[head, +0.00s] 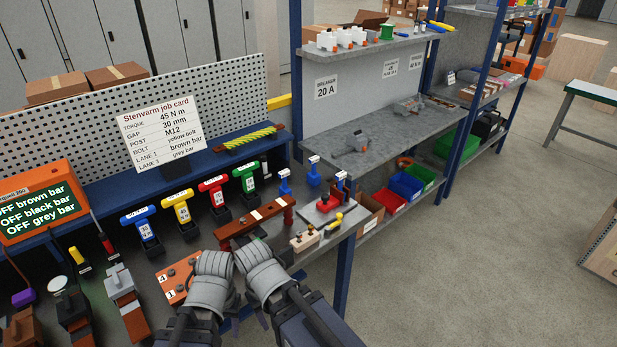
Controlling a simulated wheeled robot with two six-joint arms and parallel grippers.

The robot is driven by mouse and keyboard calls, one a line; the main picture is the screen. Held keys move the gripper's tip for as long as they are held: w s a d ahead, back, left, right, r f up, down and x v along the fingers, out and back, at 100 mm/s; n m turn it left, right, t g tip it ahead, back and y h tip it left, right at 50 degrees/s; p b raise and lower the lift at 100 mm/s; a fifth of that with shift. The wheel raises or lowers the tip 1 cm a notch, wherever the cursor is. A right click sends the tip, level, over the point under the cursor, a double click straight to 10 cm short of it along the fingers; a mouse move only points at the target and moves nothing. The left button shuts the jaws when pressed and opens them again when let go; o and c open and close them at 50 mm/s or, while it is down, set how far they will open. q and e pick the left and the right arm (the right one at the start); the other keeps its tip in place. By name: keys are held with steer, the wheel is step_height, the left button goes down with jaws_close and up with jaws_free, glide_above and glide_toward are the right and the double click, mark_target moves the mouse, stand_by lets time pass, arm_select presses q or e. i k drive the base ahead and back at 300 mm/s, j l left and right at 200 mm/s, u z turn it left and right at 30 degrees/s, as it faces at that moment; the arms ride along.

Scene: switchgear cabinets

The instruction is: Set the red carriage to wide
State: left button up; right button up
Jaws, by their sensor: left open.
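A small red carriage (323,204) sits on a grey plate (310,218) at the right end of the bench, with dark upright parts beside it. The markings for its setting are too small to read. My left gripper (231,303) is at the bottom middle, partly hidden by its own wrist. It is open, near the bench's front edge, and apart from the carriage, which is farther back and to the right. My right arm (262,275) is beside it. Its jaws are mostly hidden, so I cannot tell their state.
A brown bar block (254,223) and a cream block with knobs (305,241) stand between my arms and the carriage. Coloured T-handled tools (178,207) line the bench. An orange plate (172,277) lies left of my arms. A job card (160,135) stands behind.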

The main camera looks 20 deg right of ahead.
mark_target(328, 202)
steer(key=i+l, duration=0.45)
steer(key=i+l+u, duration=0.1)
steer(key=i+l, duration=0.3)
steer(key=l, duration=0.2)
